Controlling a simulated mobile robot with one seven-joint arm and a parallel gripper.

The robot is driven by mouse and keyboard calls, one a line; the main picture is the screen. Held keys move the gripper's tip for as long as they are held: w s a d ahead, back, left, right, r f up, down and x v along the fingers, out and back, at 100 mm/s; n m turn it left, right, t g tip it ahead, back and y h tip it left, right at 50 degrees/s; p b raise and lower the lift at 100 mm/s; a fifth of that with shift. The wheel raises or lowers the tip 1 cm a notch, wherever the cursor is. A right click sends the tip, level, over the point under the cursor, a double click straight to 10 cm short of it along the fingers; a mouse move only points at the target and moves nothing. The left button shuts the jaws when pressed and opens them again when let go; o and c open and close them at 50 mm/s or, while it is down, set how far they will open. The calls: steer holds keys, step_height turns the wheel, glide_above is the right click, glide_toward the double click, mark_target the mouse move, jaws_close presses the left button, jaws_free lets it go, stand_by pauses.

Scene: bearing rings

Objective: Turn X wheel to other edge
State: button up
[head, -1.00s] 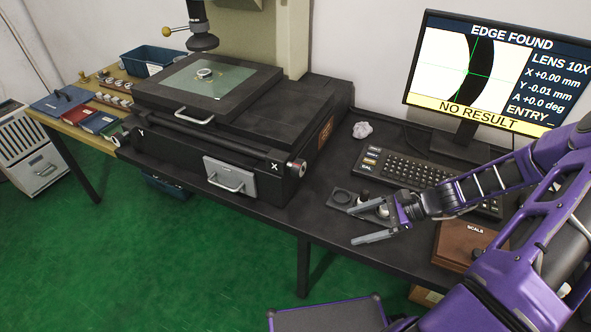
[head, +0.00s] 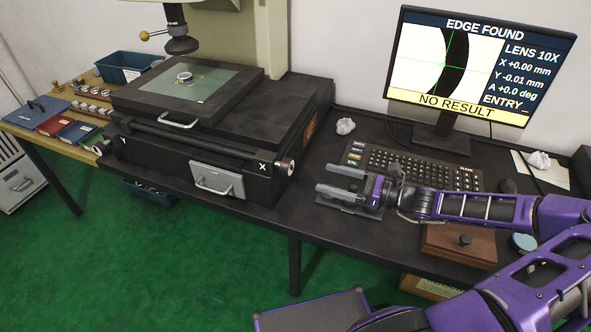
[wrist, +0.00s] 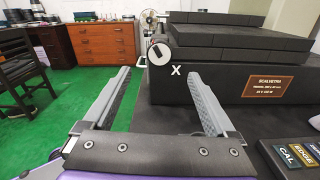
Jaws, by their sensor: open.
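The X wheel (head: 284,167) is a round knob at the right end of the black measuring machine's front, beside the white letter X. In the wrist view the X wheel (wrist: 159,54) shows as a pale disc with a dark grip, ahead of my fingers and between them. My gripper (head: 340,181) is open and empty, above the table to the right of the wheel and apart from it. In the wrist view my gripper (wrist: 160,90) has both fingers wide apart. The monitor (head: 458,68) reads EDGE FOUND, X +0.00 mm, Y -0.01 mm, NO RESULT, with a dark ring band under green crosshairs.
A bearing ring (head: 184,76) lies on the glass stage (head: 205,88). A keyboard (head: 413,166) lies behind my gripper, with a brown wooden box (head: 459,245) at right. The table between gripper and wheel looks clear.

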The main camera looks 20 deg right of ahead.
mark_target(284, 166)
steer(key=x, duration=0.9)
steer(key=shift+w+a, duration=0.2)
steer(key=shift+a, duration=0.15)
steer(key=shift+c, duration=0.3)
steer(key=c, duration=1.3)
steer(key=shift+n+p, duration=0.95)
steer(key=shift+n, duration=6.15)
